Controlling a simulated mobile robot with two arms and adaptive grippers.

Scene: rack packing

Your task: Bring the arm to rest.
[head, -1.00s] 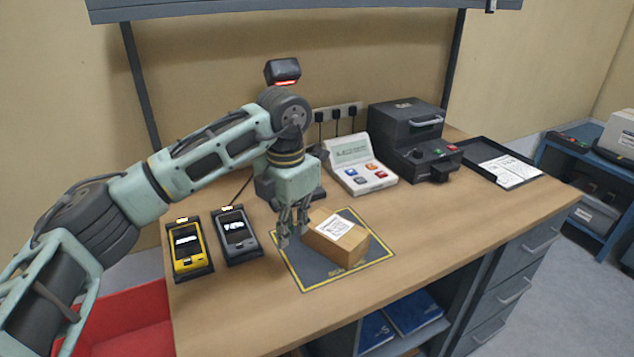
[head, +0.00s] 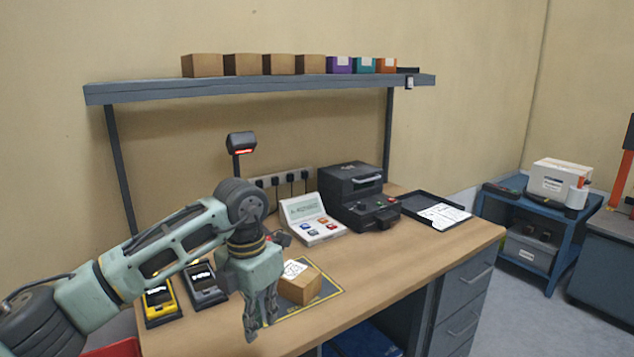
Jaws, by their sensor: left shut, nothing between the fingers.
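My left arm comes in from the left, bent at its elbow, with the left gripper (head: 260,328) pointing down over the front of the workbench (head: 420,250). Its fingers are shut and hold nothing. The gripper is in front of and to the left of a brown cardboard box (head: 300,287) with a white label, which sits on a dark mat (head: 326,294) with a yellow border. The gripper hides the left part of the mat. My right gripper is not in view.
Yellow (head: 160,300) and grey (head: 204,284) handheld devices stand left of the gripper. A scanner (head: 241,143), a button panel (head: 315,219), a dark printer (head: 358,195) and a black tray (head: 432,212) stand farther back. A shelf (head: 150,92) holds several boxes. The bench's right front is clear.

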